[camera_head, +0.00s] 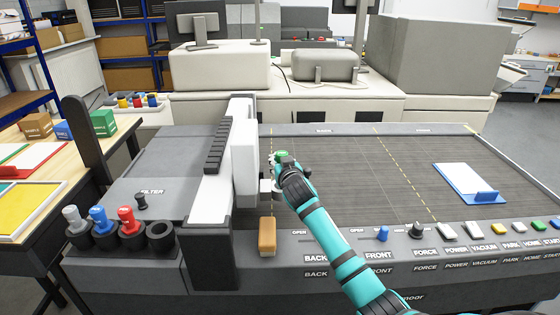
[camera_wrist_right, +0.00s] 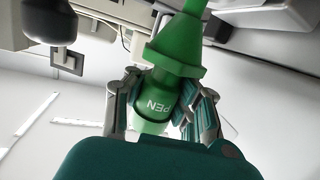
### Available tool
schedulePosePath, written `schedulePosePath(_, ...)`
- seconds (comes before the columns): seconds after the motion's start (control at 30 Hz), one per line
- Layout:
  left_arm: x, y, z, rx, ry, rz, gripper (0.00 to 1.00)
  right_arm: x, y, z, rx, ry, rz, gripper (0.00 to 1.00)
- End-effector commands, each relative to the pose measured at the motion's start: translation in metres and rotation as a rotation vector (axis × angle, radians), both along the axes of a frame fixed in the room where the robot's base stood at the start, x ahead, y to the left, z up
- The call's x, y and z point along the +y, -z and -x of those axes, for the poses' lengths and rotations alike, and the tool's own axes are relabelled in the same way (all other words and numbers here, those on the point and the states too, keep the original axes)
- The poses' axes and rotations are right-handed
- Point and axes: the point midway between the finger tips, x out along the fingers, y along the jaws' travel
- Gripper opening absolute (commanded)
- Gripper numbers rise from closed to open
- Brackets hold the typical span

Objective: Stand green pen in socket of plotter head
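The green pen (camera_head: 282,156) is in my right gripper (camera_head: 280,163), close to the right side of the white plotter gantry (camera_head: 243,160). In the right wrist view the pen (camera_wrist_right: 168,88) shows large, marked "PEN", between the two fingers (camera_wrist_right: 160,105), which are shut on it. A small light-grey part (camera_head: 266,187) juts from the gantry just below and left of my right gripper; it looks like the plotter head. Its socket opening is hidden or too small to make out. I cannot tell whether the pen touches it. My left gripper is not in view.
A pen rack at the front left holds grey (camera_head: 75,218), blue (camera_head: 101,218) and red pens (camera_head: 130,220), beside an empty rack hole (camera_head: 160,234). A tan block (camera_head: 267,236) is on the gantry's right. A blue-edged white pad (camera_head: 466,181) lies right on the otherwise clear bed.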

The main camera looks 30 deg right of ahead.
Motion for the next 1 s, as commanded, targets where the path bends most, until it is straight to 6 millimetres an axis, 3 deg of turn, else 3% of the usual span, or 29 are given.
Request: schedulePosePath(1.0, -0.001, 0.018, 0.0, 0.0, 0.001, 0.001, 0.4, 0.001, 0.027, 0.0, 0.001, 0.0, 0.0, 0.0)
